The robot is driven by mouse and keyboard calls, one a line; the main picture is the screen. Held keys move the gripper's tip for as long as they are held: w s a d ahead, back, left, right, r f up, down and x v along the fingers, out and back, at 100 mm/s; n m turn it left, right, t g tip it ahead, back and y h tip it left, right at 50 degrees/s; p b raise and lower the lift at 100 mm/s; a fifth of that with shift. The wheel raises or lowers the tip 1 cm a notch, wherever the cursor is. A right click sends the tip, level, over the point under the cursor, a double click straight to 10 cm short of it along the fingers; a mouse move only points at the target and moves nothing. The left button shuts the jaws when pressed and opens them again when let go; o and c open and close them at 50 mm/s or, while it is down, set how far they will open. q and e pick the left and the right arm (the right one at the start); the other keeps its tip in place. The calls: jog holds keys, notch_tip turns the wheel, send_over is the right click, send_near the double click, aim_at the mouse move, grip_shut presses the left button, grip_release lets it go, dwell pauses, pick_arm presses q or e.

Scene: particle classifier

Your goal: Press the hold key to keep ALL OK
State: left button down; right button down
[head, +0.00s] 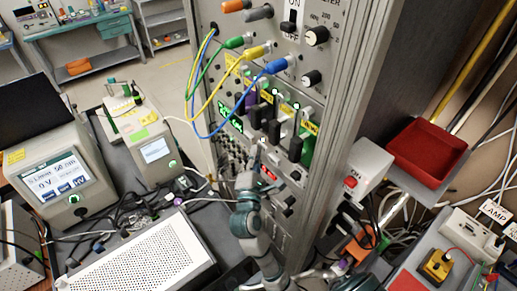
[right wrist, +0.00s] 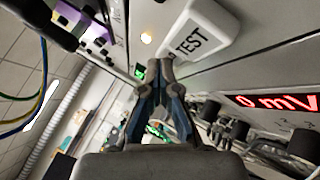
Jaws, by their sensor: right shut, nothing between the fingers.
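My right gripper (head: 252,172) is in front of the lower part of the grey instrument rack (head: 257,80) in the head view. In the right wrist view its fingers (right wrist: 160,68) are shut and empty, with the tips close below a white key marked TEST (right wrist: 190,40). I cannot tell whether the tips touch the panel. A small warm-white lamp (right wrist: 146,38) is lit left of that key. A red display (right wrist: 275,102) reads "0 mV" at the right. No HOLD or ALL OK label is readable in either view. My left gripper is not in view.
Blue (head: 275,67), yellow (head: 256,51) and green (head: 234,42) plugs with looping cables hang above the gripper. Several black handles (head: 274,130) stick out from the panel. A perforated white box (head: 140,262) stands at lower left. A red tray (head: 430,150) is at right.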

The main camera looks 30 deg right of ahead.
jog(key=shift+d, duration=0.15)
dwell(0.4)
jog(key=shift+s+a+b, duration=0.2)
jog(key=shift+a+b, duration=0.3)
jog(key=shift+a, duration=0.75)
jog(key=a, duration=0.1)
jog(key=a+b, duration=0.1)
jog(key=a, duration=0.1)
jog(key=a+b, duration=0.1)
jog(key=a, duration=0.1)
jog(key=shift+s, duration=0.3)
